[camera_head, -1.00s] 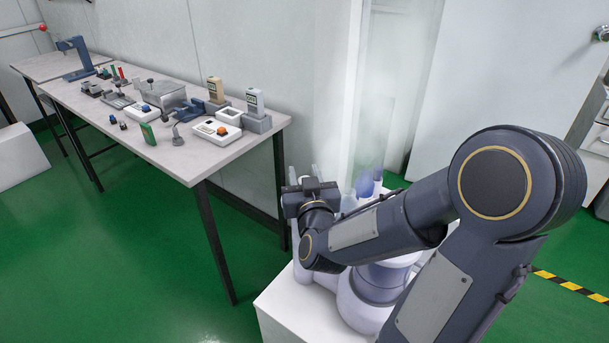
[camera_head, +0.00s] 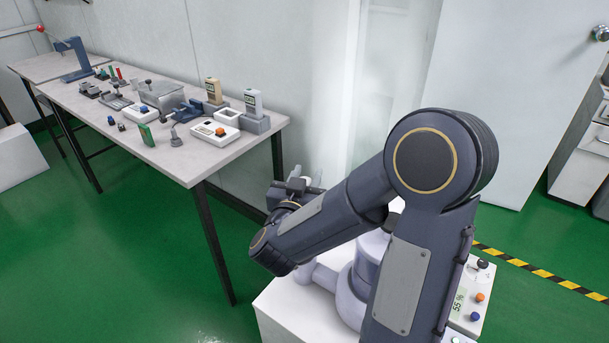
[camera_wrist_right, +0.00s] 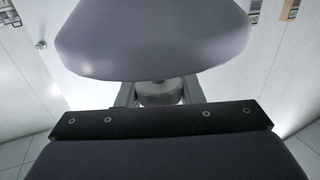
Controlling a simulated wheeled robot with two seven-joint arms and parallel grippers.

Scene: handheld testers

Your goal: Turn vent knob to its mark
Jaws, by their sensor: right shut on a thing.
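The pale lavender device (camera_head: 345,290) stands on a white pedestal, partly hidden behind my right arm. My right gripper (camera_head: 296,187) is at its far left side in the head view; its fingertips are hard to see there. In the right wrist view, my right gripper (camera_wrist_right: 160,96) is shut on a short grey cylindrical knob (camera_wrist_right: 160,93), under a rounded lavender part of the device (camera_wrist_right: 155,40). The knob's mark cannot be made out. My left gripper is not in view.
A panel (camera_head: 468,305) with a "55 %" display and orange and blue buttons shows at the lower right. A long table (camera_head: 215,160) with several testers stands at the left. Green floor lies open in front of it.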

